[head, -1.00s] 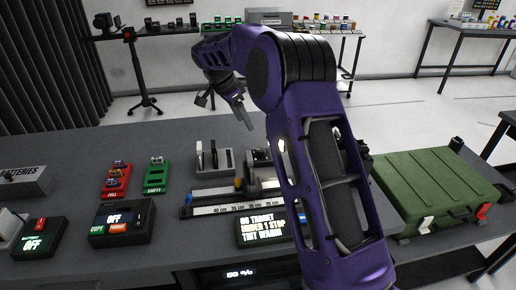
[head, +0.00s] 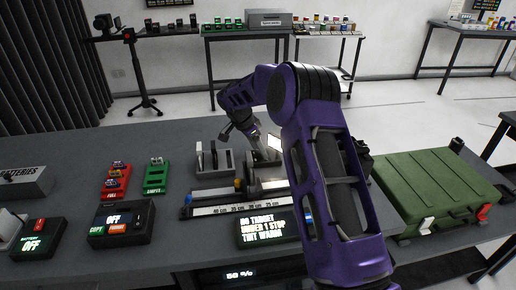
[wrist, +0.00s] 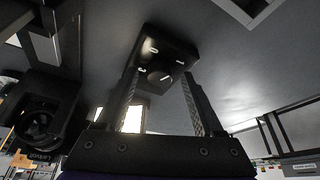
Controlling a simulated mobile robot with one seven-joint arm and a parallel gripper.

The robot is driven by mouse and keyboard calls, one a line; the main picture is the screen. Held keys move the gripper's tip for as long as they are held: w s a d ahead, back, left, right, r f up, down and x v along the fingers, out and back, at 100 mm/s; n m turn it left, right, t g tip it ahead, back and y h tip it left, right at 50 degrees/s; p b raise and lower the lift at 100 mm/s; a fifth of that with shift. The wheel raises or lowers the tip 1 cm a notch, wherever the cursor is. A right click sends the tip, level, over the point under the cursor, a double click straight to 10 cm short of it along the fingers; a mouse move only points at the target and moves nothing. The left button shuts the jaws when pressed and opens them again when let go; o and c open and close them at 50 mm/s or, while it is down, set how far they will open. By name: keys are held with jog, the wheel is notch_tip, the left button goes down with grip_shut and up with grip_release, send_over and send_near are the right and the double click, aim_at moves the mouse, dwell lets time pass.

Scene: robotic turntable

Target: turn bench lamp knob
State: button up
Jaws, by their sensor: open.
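In the wrist view a dark box (wrist: 170,50) with small white marks lies just beyond the fingertips. A round dark knob (wrist: 158,77) on it sits between the two fingers, with gaps on both sides. My gripper (wrist: 158,92) is open and holds nothing. In the head view my gripper (head: 253,135) is low over the bench, behind the ruler, and partly hidden by my arm. A bright lit panel (head: 274,143), apparently the bench lamp, stands beside it. The knob is hidden in the head view.
A ruler rail (head: 230,210) and a text display (head: 268,228) lie in front. A grey slotted holder (head: 214,163) stands left of my gripper. A green case (head: 435,190) is at the right. Red (head: 116,181) and green (head: 156,177) trays are at the left.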

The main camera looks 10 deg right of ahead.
grip_shut()
jog(key=shift+w+f+m+b, duration=0.15)
jog(key=shift+f+m+b, duration=0.05)
jog(key=shift+m+b, duration=0.5)
jog(key=m, duration=0.1)
jog(key=m+g, duration=0.1)
jog(key=m, duration=0.1)
jog(key=shift+r+g+h, duration=0.2)
jog(key=shift+g+h, duration=0.1)
grip_release()
